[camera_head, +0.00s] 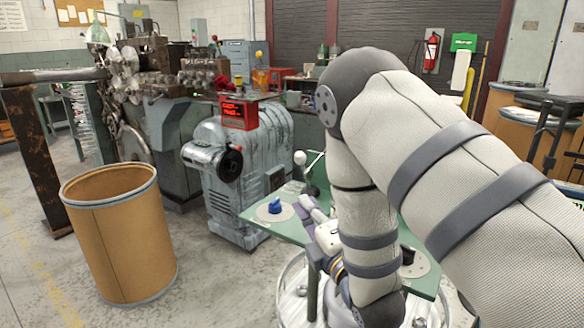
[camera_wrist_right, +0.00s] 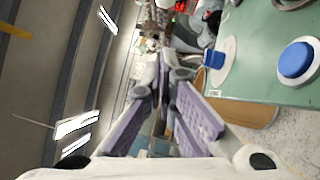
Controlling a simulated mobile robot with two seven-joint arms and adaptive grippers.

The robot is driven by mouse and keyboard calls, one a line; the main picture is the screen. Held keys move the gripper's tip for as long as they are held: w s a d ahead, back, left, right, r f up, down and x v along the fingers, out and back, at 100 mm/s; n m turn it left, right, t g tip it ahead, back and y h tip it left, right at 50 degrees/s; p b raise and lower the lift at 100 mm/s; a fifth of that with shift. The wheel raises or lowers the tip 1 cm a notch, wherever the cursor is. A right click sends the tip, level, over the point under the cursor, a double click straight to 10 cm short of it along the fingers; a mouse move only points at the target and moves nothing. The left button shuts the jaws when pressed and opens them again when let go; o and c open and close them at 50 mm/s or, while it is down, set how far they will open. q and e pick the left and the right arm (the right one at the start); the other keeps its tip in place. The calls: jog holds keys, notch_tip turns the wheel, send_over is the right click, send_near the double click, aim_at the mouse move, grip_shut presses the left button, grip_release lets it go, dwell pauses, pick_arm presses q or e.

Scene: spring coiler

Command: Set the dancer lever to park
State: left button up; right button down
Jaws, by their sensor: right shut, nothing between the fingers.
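A lever with a white ball knob (camera_head: 300,158) stands up from the green control panel (camera_head: 258,228) in the head view. I cannot read any park mark. A blue selector knob (camera_head: 274,207) on a pale disc is to its left and nearer; it also shows in the wrist view (camera_wrist_right: 214,58). My right gripper (camera_head: 311,205) is just below the lever and right of the blue knob, over the panel. In the wrist view its fingers (camera_wrist_right: 163,75) are together and empty. My right arm hides much of the panel's right side. My left gripper is not in view.
A blue round button (camera_wrist_right: 297,60) sits on the panel in the wrist view. A grey motor housing (camera_head: 248,170) with a red display (camera_head: 238,114) stands behind the panel. A tan drum (camera_head: 120,235) is at the left. Open concrete floor lies between drum and panel.

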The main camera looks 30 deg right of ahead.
aim_at(303, 171)
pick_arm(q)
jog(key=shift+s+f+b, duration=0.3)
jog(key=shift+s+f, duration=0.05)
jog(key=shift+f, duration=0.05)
pick_arm(e)
jog(key=d+x, duration=0.2)
jog(key=x, duration=1.1)
jog(key=shift+s+d+r, duration=0.2)
jog(key=shift+s+d, duration=0.05)
jog(key=shift+s, duration=0.05)
